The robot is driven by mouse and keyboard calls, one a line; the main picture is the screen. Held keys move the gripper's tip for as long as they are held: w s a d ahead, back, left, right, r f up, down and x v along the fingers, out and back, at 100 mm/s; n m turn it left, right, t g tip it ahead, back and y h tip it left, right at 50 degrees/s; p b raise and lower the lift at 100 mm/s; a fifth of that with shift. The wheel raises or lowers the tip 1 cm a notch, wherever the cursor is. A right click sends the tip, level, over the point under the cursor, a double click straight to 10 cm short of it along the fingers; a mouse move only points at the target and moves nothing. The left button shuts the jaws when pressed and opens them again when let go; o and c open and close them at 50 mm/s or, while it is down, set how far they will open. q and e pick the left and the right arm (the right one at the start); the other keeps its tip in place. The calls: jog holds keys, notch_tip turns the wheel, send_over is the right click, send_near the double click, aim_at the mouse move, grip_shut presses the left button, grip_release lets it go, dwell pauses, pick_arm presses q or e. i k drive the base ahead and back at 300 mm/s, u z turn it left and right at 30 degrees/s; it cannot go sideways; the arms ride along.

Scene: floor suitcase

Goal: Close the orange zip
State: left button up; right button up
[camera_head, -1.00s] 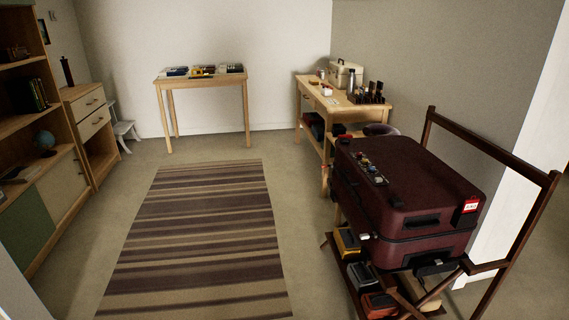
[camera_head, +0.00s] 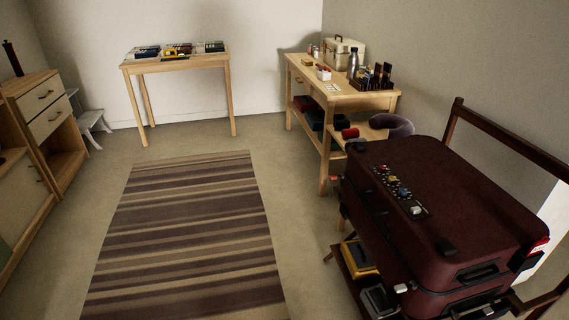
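A dark red suitcase (camera_head: 465,205) lies flat on a dark wooden folding rack at the right. A dark strip (camera_head: 418,212) with several small coloured pieces sits along the left part of its lid. A small white tab (camera_head: 401,288) shows low on its near left side. A small orange-red bit (camera_head: 335,179) sticks out at its far left corner; I cannot tell whether it belongs to a zip. No orange zip is clearly visible, and its state cannot be told. Neither of my grippers is in view.
The rack's rail (camera_head: 500,133) rises behind the suitcase; yellow and dark boxes (camera_head: 358,260) sit below. A workbench (camera_head: 345,95) stands behind, a small table (camera_head: 175,62) at the back, drawers (camera_head: 40,105) at the left. The striped rug (camera_head: 190,235) is clear.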

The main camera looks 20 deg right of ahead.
aim_at(333, 177)
jog(key=z, duration=0.2)
jog(key=i, duration=1.15)
jog(key=z, duration=1.35)
jog(key=i, duration=0.5)
jog(key=z, duration=0.6)
